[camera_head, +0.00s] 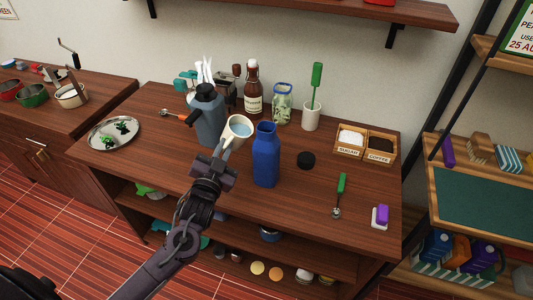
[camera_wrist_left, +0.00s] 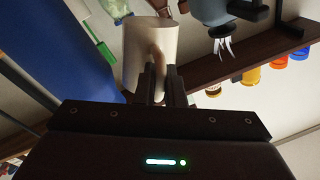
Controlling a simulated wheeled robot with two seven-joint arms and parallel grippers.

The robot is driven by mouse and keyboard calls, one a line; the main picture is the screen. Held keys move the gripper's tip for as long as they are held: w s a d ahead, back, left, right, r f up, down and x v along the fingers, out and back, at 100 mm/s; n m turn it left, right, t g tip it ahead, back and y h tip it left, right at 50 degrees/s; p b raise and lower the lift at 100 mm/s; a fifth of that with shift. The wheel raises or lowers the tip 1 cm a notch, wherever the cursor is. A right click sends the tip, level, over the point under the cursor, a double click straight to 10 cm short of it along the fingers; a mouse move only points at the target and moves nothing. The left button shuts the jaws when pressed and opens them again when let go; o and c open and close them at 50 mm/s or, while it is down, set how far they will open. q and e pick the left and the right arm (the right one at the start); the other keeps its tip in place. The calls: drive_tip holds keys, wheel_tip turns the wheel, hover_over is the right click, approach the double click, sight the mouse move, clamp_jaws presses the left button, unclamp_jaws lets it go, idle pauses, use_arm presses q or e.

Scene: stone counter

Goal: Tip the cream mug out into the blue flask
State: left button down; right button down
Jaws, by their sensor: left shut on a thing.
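The cream mug (camera_head: 239,127) is held up in the air by my left gripper (camera_head: 222,150), with pale bluish contents showing inside its mouth. In the wrist view the mug (camera_wrist_left: 148,48) fills the space past the fingertips (camera_wrist_left: 158,82), which are shut on its handle. The blue flask (camera_head: 266,158) stands upright on the counter just right of the mug, with its mouth facing up. The flask also shows large at the left of the wrist view (camera_wrist_left: 55,60). The mug looks close beside the flask's neck and roughly level. My right gripper is not in view.
A grey jug (camera_head: 207,118) stands behind the mug. A black cap (camera_head: 306,159) lies right of the flask. A brown bottle (camera_head: 253,92), a jar (camera_head: 283,104) and a brush holder (camera_head: 311,117) stand at the back. The front right holds a green-handled scoop (camera_head: 340,192).

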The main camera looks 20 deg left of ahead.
use_arm(q)
wheel_tip(320, 180, up, 7)
drive_tip(key=d+m+p, duration=0.1)
drive_tip(key=p, duration=0.2)
drive_tip(key=shift+d+r+m, duration=0.15)
drive_tip(key=shift+d+m, duration=0.05)
drive_tip(key=shift+m, duration=0.2)
idle(0.6)
drive_tip(key=shift+s+d+r+m+t, duration=0.15)
drive_tip(key=shift+r+m+t, duration=0.25)
drive_tip(key=shift+m, duration=0.5)
idle(1.1)
drive_tip(key=shift+d+r+m+t+h+b, duration=0.15)
drive_tip(key=shift+r+m+h+b, duration=0.25)
drive_tip(key=shift+m, duration=0.6)
drive_tip(key=shift+r+m+t+h+b, duration=0.15)
drive_tip(key=shift+r+m+h+b, duration=0.2)
drive_tip(key=shift+m, duration=0.65)
idle(2.4)
